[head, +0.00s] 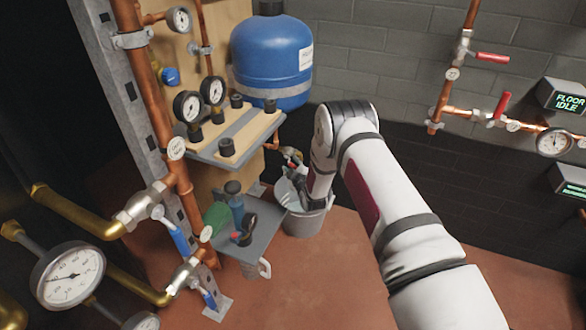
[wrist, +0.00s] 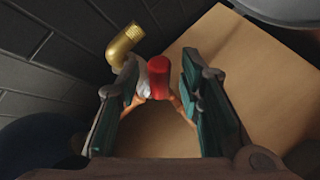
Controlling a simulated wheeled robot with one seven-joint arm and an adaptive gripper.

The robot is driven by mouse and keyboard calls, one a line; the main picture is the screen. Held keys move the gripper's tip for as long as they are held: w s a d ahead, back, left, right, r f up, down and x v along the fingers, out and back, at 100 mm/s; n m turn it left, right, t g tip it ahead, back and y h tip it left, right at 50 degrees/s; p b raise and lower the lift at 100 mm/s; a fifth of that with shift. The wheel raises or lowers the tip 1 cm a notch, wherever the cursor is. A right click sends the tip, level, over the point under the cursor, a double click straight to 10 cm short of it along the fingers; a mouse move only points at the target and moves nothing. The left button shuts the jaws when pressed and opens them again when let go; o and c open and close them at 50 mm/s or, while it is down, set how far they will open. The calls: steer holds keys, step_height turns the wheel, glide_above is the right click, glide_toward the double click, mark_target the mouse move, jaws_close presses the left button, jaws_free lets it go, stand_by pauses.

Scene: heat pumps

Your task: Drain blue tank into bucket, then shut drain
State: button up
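The blue tank (head: 272,58) hangs on the tan board at the upper middle of the head view. Below it is the drain valve (head: 292,157), small and partly hidden by my arm. In the wrist view its red handle (wrist: 158,78) stands between my fingers, with a brass elbow (wrist: 122,46) just beyond to the left. My gripper (wrist: 161,88) is open around the handle, with a gap on the right; contact on the left is unclear. The grey bucket (head: 305,222) stands on the floor below my gripper, which partly covers it. Its contents cannot be made out.
A shelf with gauges (head: 228,138) and a lower grey tray (head: 258,222) stand left of my arm. Copper pipes (head: 180,185) and a large gauge (head: 68,277) fill the left side. Red-handled pipework (head: 490,115) is on the right wall. The floor at the lower middle is clear.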

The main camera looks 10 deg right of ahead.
jaws_close()
steer(key=shift+w+a+f+m+t, duration=0.15)
steer(key=shift+f+m+t, duration=0.35)
steer(key=shift+m+t, duration=0.3)
steer(key=shift+w+a+f+m+t+h, duration=0.25)
steer(key=shift+a+m+t, duration=0.15)
steer(key=shift+m+t, duration=0.9)
steer(key=shift+w+a+f+m+t+h, duration=0.25)
steer(key=shift+a+m+t, duration=0.35)
steer(key=shift+m, duration=1.1)
steer(key=shift+w+a+f+m+t+h, duration=0.15)
steer(key=shift+w+a+m+t+h, duration=0.15)
steer(key=shift+m+t, duration=1.05)
steer(key=shift+w+m, duration=0.1)
steer(key=shift+m, duration=0.35)
